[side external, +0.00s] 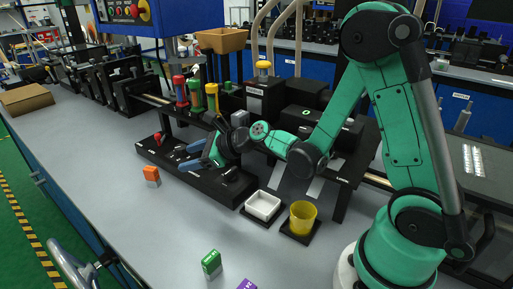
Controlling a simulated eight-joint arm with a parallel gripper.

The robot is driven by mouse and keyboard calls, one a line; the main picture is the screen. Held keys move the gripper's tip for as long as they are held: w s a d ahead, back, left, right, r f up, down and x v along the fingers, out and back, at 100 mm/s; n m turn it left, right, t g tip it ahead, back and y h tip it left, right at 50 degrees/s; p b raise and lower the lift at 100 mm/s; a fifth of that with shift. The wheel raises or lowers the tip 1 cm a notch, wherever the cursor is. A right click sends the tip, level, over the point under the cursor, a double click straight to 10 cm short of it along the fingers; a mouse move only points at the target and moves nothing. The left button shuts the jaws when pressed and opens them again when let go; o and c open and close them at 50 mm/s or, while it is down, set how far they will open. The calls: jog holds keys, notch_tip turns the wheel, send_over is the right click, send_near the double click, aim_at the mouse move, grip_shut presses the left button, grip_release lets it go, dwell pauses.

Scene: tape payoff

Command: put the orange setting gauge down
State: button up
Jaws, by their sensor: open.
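The orange setting gauge (151,174) is a small orange block with a pale lower part. It stands upright on the grey bench (110,200), left of the black fixture plate. My gripper (190,155) has blue fingers, spread apart and pointing left. It is over the black plate, to the right of the gauge and apart from it, with nothing visible between the fingers.
A green block (211,262) and a purple block (246,285) are at the front. A white tray (263,205) and a yellow cup (302,217) sit right of the plate. Red, green and yellow-topped posts (180,90) stand behind my gripper. The bench's front left is clear.

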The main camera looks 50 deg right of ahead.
jog(key=s+r+n+g+h, duration=0.2)
jog(key=s+n, duration=0.4)
jog(key=n, duration=0.7)
jog(key=s+r+n+g+h, duration=0.2)
jog(key=s+n, duration=0.5)
jog(key=n, duration=0.6)
jog(key=shift+s+d+r+n, duration=0.25)
jog(key=shift+r+n, duration=0.15)
jog(key=shift+r, duration=0.2)
jog(key=shift+o, duration=0.4)
jog(key=shift+s+d+n+g+h, duration=0.15)
jog(key=shift+s+n+g+h, duration=0.35)
jog(key=shift+n, duration=0.4)
